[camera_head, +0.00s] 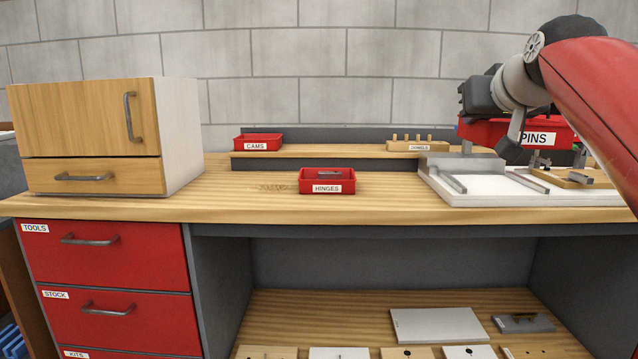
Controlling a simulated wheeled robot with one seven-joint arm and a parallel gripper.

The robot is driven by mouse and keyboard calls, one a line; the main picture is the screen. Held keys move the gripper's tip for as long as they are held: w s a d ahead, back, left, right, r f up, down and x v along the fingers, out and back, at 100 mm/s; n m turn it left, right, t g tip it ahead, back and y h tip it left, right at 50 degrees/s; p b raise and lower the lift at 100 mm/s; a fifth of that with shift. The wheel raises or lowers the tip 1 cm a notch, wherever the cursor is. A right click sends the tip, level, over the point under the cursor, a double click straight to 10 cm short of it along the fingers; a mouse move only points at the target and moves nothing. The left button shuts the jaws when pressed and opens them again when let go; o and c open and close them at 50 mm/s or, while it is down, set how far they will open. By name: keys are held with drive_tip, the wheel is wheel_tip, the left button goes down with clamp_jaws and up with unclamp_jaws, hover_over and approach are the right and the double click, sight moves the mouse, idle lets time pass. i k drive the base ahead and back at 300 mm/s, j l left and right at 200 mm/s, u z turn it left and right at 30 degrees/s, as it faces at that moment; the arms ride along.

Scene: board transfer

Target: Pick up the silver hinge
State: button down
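The silver hinge (329,173) appears as a small grey piece lying in the red bin (328,188) labelled HINGES. The bin sits on the wooden bench top near its middle, and its front wall hides part of the hinge. My gripper (490,140) is at the upper right, well to the right of the bin and above the white board area. It is apart from the hinge. Its fingers overlap with the things behind them, so I cannot tell how far apart they are.
A red CAMS bin (258,142) and a pegged wooden block (418,145) stand on the rear shelf (330,153). A red PINS bin (546,139) is at the right, above a white board (485,190). A wooden cabinet (90,130) stands left. Bench space around the HINGES bin is clear.

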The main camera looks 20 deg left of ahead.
sight(321, 174)
drive_tip(key=i+j, duration=0.85)
drive_tip(key=j, duration=0.2)
drive_tip(key=k+j, duration=0.25)
drive_tip(key=k, duration=0.15)
